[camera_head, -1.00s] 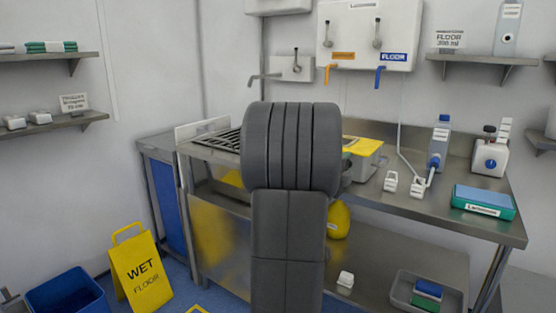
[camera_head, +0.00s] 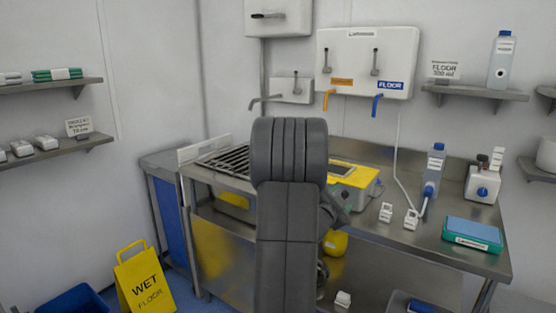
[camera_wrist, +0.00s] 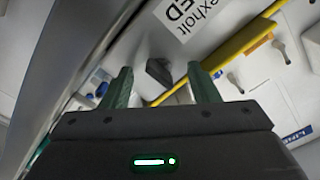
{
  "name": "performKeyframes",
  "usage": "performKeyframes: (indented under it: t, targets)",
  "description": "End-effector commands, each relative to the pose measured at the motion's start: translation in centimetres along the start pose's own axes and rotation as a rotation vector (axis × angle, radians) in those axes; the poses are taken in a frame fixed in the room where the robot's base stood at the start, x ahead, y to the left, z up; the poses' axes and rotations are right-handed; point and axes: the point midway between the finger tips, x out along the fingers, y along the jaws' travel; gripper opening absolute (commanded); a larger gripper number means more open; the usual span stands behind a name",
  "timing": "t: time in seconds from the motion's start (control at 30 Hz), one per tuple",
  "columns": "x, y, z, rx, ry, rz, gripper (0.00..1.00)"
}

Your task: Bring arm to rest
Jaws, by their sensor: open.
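My arm (camera_head: 288,215) rises in the middle of the head view and hides part of the steel table behind it. My gripper (camera_wrist: 163,88) shows in the wrist view, with its two green fingers spread apart. No object is seen held between the fingers. Past them are a yellow bar and a white box with dark lettering, seen at a tilt. The gripper's fingers cannot be made out in the head view.
The steel table (camera_head: 395,238) carries a yellow-topped box (camera_head: 357,178), a blue-capped bottle (camera_head: 433,170) and a teal case (camera_head: 472,233). A yellow wet-floor sign (camera_head: 143,283) stands at left. Dispensers (camera_head: 368,55) and a shelf (camera_head: 475,91) are on the back wall.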

Motion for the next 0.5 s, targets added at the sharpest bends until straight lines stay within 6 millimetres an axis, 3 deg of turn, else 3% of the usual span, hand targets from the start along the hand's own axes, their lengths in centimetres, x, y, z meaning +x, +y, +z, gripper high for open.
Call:
performKeyframes:
  t: [0.5]
  targets:
    - [-0.01,-0.27,-0.28,-0.313,-0.003,0.002,0.55]
